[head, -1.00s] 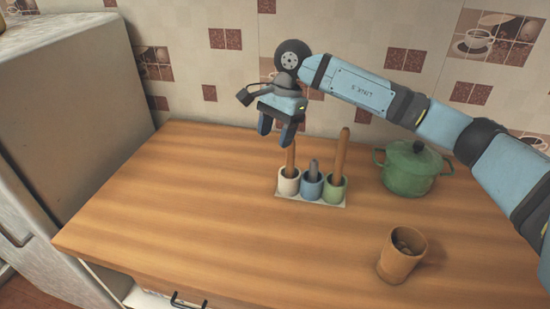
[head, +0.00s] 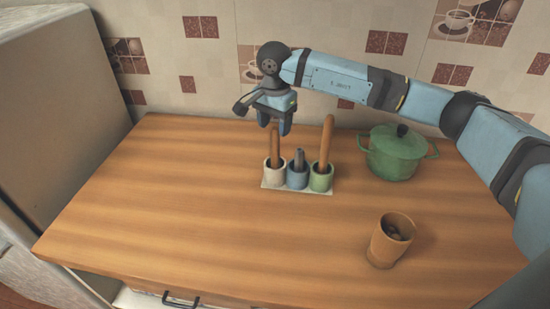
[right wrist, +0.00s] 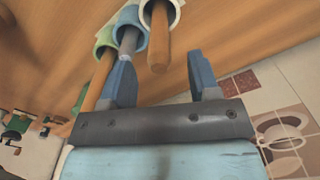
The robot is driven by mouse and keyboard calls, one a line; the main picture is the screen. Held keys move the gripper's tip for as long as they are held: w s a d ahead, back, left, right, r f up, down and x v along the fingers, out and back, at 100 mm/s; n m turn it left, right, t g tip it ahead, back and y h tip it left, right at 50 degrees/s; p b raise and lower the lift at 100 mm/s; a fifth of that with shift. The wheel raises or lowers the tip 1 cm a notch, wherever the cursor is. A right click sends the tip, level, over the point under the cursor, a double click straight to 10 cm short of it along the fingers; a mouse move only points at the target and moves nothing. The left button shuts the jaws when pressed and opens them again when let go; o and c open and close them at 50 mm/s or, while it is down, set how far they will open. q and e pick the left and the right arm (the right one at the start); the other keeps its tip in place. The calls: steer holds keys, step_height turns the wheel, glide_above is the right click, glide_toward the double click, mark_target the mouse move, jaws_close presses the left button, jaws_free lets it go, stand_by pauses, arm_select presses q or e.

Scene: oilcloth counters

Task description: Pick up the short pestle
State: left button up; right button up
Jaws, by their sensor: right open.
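The short pestle (head: 300,157) is grey and stands in the blue cup of a three-cup holder (head: 268,188), between two taller wooden pestles. Its grey shaft also shows in the right wrist view (right wrist: 128,42). One wooden pestle (head: 275,143) stands in the white cup (head: 274,173), the tallest (head: 326,140) in the green cup (head: 321,180). My right gripper (head: 274,124) is open and empty, above and behind the holder near the white cup's pestle. In the right wrist view, that wooden pestle (right wrist: 160,45) shows between the finger lines. My left gripper is not in view.
A green lidded pot (head: 396,155) stands right of the holder, below my right arm. A wooden cup (head: 388,243) with small contents stands at front right. The tiled wall is close behind. The left and front of the counter (head: 170,220) are clear.

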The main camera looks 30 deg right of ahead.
glide_above(275, 156)
steer(key=w, duration=0.1)
steer(key=f, duration=0.4)
steer(key=shift+d+f+p, duration=0.3)
steer(key=shift+d+p, duration=0.05)
steer(key=shift+p, duration=0.05)
steer(key=c, duration=1)
steer(key=shift+r, duration=0.15)
